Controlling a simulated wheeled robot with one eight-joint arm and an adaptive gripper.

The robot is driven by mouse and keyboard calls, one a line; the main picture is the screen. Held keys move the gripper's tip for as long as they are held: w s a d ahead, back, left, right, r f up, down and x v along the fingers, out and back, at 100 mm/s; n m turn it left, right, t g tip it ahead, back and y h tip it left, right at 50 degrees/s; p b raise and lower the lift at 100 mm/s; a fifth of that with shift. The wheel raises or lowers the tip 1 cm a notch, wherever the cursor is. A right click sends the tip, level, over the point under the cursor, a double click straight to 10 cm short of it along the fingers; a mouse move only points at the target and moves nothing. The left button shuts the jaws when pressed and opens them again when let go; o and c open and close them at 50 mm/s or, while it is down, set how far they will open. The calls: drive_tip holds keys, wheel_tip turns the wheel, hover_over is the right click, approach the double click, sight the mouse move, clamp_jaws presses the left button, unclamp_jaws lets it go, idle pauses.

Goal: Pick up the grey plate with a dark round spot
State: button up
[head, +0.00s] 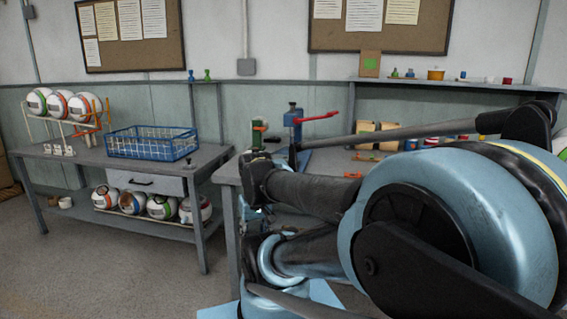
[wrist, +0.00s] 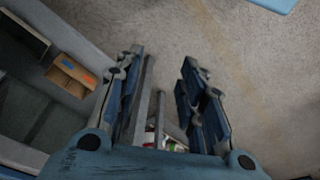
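I cannot make out a grey plate with a dark round spot in either view. The near workbench (head: 226,172), where small parts lie, is largely hidden behind my own arm in the head view. In the wrist view my gripper (wrist: 160,62) has its two blue fingers spread apart with nothing between the tips. Concrete floor shows beyond them. In the head view I cannot clearly pick out the fingers.
A blue and red press (head: 294,120) stands on the near bench. The left table (head: 75,152) holds a blue wire basket (head: 150,145) and several balls on a rack. A wall shelf (head: 440,85) carries small items. Floor (head: 120,265) is clear at front left.

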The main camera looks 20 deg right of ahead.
drive_tip(key=o, duration=0.9)
drive_tip(key=shift+d+r, duration=0.25)
drive_tip(key=shift+r, duration=0.85)
drive_tip(key=o, duration=0.4)
drive_tip(key=shift+w+d+r+m, duration=0.15)
drive_tip(key=shift+w+r, duration=0.35)
drive_tip(key=shift+w, duration=0.05)
drive_tip(key=shift+w+d+r+m, duration=0.15)
drive_tip(key=shift+w+r, duration=0.35)
drive_tip(key=w+d+r+m+t+h, duration=0.1)
drive_tip(key=w+d+r+m, duration=0.1)
drive_tip(key=w+d+r, duration=0.7)
drive_tip(key=w+d+r+m+h, duration=0.15)
drive_tip(key=w+d+r, duration=0.35)
drive_tip(key=w, duration=0.8)
drive_tip(key=w+d+r+m+t, duration=0.1)
drive_tip(key=w+d+r+m, duration=0.2)
drive_tip(key=w+d+r, duration=0.6)
drive_tip(key=w+f, duration=0.1)
drive_tip(key=f, duration=0.2)
drive_tip(key=w+f, duration=0.2)
drive_tip(key=f, duration=0.2)
drive_tip(key=w+a+f, duration=0.1)
drive_tip(key=f, duration=0.2)
drive_tip(key=shift+w+f, duration=0.35)
drive_tip(key=shift+w, duration=0.05)
drive_tip(key=shift+g, duration=0.3)
drive_tip(key=shift+x, duration=3.15)
